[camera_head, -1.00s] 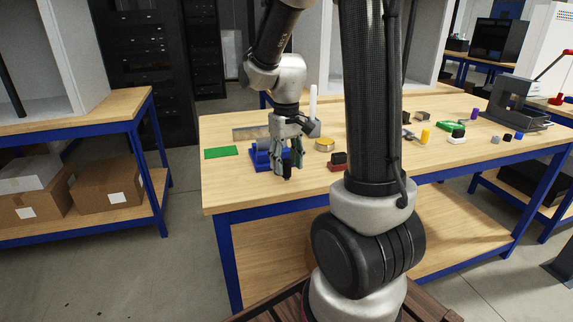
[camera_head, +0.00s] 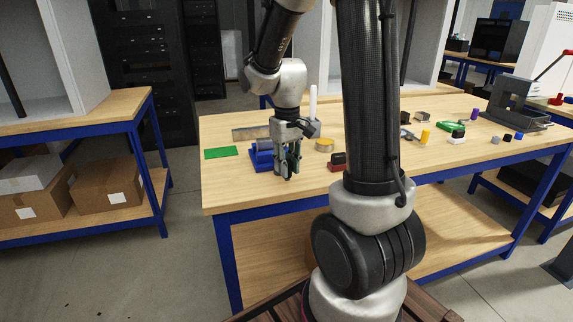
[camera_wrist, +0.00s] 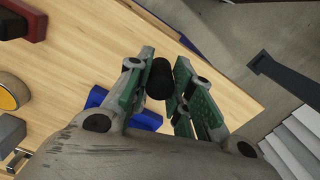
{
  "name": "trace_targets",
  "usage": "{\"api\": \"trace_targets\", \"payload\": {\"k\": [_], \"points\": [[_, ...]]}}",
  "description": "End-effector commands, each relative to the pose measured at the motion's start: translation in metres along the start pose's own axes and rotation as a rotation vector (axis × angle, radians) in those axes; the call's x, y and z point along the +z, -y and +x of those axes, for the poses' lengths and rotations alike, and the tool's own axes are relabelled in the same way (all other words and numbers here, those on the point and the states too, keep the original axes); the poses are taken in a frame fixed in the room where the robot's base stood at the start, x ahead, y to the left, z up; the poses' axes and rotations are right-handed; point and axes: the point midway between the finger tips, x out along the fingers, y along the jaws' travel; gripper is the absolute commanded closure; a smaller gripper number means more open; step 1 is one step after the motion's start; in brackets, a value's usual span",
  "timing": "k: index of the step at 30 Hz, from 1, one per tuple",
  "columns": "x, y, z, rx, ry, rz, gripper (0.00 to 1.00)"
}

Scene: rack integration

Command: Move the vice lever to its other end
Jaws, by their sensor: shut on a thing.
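The blue vice (camera_head: 262,159) sits near the front left of the wooden table. In the wrist view, parts of its blue body (camera_wrist: 97,97) show beside and behind my gripper. A black cylindrical knob (camera_wrist: 160,79), which looks like the end of the vice lever, stands between my fingers. My gripper (camera_wrist: 163,62) is shut on this knob, with a green-padded finger on each side. In the head view, my gripper (camera_head: 288,172) is low at the right front of the vice and covers part of it. The rest of the lever is hidden.
A green plate (camera_head: 221,153) lies left of the vice. A yellow round part (camera_head: 324,145) and a red and black block (camera_head: 338,162) lie to the right. The table's front edge is close to my gripper. My arm blocks the table's middle.

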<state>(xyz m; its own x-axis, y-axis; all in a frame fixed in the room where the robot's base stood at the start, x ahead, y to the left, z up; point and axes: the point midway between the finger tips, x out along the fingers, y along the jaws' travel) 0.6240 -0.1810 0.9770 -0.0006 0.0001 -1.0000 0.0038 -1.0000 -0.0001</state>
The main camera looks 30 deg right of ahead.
Motion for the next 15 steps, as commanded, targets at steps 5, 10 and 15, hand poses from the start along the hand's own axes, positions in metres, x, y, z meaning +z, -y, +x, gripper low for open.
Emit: {"api": "trace_targets", "payload": {"k": [5,10,15], "points": [[0.001,-0.006,0.0,0.0,-0.001,-0.07,1.0],[0.003,-0.016,0.0,0.0,0.0,-0.192,1.0],[0.002,-0.029,0.0,0.001,-0.001,-0.348,1.0]]}}
